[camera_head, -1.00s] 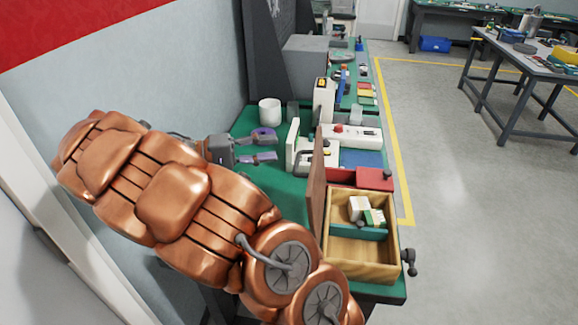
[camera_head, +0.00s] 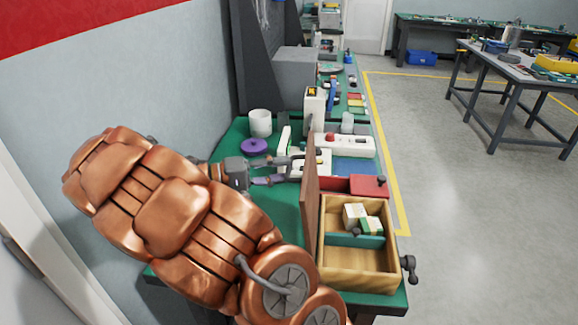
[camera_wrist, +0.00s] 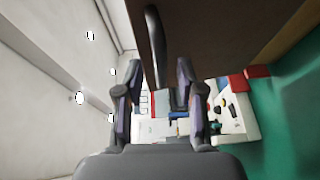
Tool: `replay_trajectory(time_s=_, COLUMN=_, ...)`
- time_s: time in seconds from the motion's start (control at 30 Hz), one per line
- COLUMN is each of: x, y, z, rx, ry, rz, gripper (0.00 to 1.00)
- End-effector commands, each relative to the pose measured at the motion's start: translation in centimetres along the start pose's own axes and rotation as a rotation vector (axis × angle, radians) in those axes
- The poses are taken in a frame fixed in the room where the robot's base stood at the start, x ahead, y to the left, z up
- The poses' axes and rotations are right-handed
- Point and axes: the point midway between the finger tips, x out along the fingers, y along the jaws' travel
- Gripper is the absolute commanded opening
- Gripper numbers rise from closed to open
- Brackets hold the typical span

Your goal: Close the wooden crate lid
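The wooden crate (camera_head: 350,258) stands open at the near right end of the green bench. Its brown lid (camera_head: 310,210) stands upright along the crate's left side. In the wrist view the lid (camera_wrist: 225,30) is a dark brown panel across the top, with a dark curved bar (camera_wrist: 155,45) that looks like its handle. My gripper (camera_head: 286,171) is open, left of the lid near its far end. In the wrist view its two fingers (camera_wrist: 160,88) are spread, with the bar just beyond the tips and no visible grip on it.
Small white-and-green boxes (camera_head: 356,213) lie in the crate behind a green divider. A red box (camera_head: 368,185) sits behind the crate. A purple ring (camera_head: 254,146) and a white cup (camera_head: 260,123) stand behind my gripper.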

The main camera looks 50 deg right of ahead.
Motion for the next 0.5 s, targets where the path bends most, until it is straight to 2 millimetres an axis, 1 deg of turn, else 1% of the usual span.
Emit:
replay_trajectory(time_s=0.03, x=0.7, y=0.2, z=0.0, rx=-0.002, ry=-0.002, rz=0.002, gripper=0.38)
replay_trajectory(time_s=0.2, x=2.0, y=0.1, z=-0.1, rx=0.001, ry=0.002, rz=-0.002, gripper=0.38)
replay_trajectory(time_s=0.33, x=2.5, y=0.0, z=-0.1, rx=0.0, ry=0.002, rz=-0.002, gripper=0.38)
replay_trajectory(time_s=0.5, x=2.5, y=-0.1, z=-0.1, rx=0.0, ry=0.003, rz=-0.002, gripper=0.38)
